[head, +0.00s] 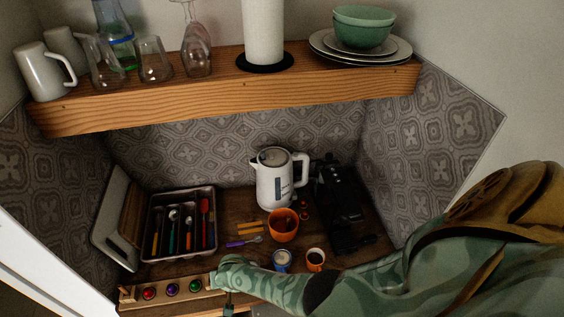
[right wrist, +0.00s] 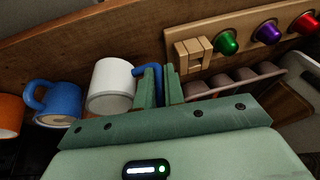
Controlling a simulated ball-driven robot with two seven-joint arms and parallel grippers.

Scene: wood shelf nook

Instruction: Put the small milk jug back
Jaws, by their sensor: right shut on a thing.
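My right gripper (right wrist: 160,82) is shut on the blue handle of a small white jug (right wrist: 109,84), which I take to be the milk jug. The jug's white body is to the left of the fingers in the right wrist view. In the head view my right gripper (head: 228,303) is at the front edge of the counter, by the right end of a wooden capsule holder (head: 150,293); my arm seems to hide the jug there. Whether the jug touches the counter I cannot tell. My left gripper is not in view.
A blue mug (head: 282,262) and an orange mug (head: 315,260) stand right of my gripper. Behind are an orange bowl (head: 283,226), white kettle (head: 274,180), black machine (head: 340,205) and cutlery tray (head: 180,222). A wooden shelf (head: 220,92) with glasses and dishes hangs above.

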